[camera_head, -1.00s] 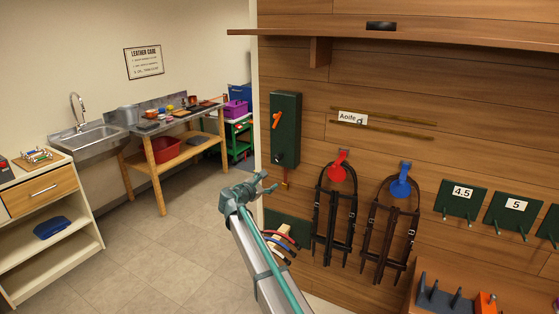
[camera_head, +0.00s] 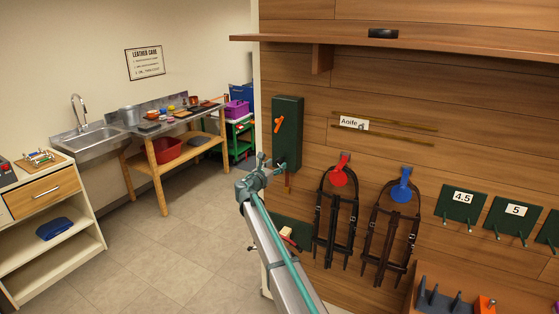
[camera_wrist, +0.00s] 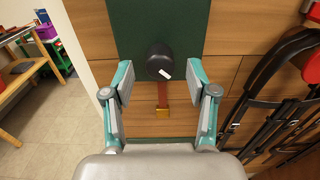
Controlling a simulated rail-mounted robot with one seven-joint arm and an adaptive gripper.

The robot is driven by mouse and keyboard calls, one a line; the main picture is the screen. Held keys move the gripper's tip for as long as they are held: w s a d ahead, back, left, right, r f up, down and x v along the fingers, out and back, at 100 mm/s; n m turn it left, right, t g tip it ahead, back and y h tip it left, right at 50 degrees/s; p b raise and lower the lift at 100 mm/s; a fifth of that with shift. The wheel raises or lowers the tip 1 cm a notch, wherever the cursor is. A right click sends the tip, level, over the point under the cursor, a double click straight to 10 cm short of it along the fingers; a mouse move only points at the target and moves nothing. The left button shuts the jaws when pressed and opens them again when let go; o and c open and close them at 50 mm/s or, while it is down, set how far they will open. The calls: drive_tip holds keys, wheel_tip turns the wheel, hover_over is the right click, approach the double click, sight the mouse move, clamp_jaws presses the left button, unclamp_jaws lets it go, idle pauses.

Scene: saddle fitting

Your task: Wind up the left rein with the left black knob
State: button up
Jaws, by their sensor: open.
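A green box (camera_head: 288,125) is mounted on the wooden wall, with an orange lever (camera_head: 278,124) on its upper part. In the wrist view, a round black knob (camera_wrist: 159,62) with a white mark sits low on the green panel (camera_wrist: 160,22). A brown strap (camera_wrist: 162,94) with a brass-coloured end (camera_wrist: 162,113) hangs straight below the knob; I take it for the rein. My gripper (camera_wrist: 159,76) is open and empty, with the knob between its fingers in the picture and apart from both. In the head view, my gripper (camera_head: 264,170) overlaps the box's lower end, largely hiding the knob.
Two dark bridles on a red hook (camera_head: 340,172) and a blue hook (camera_head: 402,188) hang right of the box. A wooden shelf (camera_head: 430,50) juts out above. Left of the wall edge is open tiled floor (camera_head: 180,250).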

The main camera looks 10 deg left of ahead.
sight(278, 164)
drive_tip(key=shift+p+x, duration=0.45)
drive_tip(key=shift+x, duration=1.3)
drive_tip(key=shift+c, duration=0.4)
drive_tip(key=shift+f, duration=0.1)
clamp_jaws()
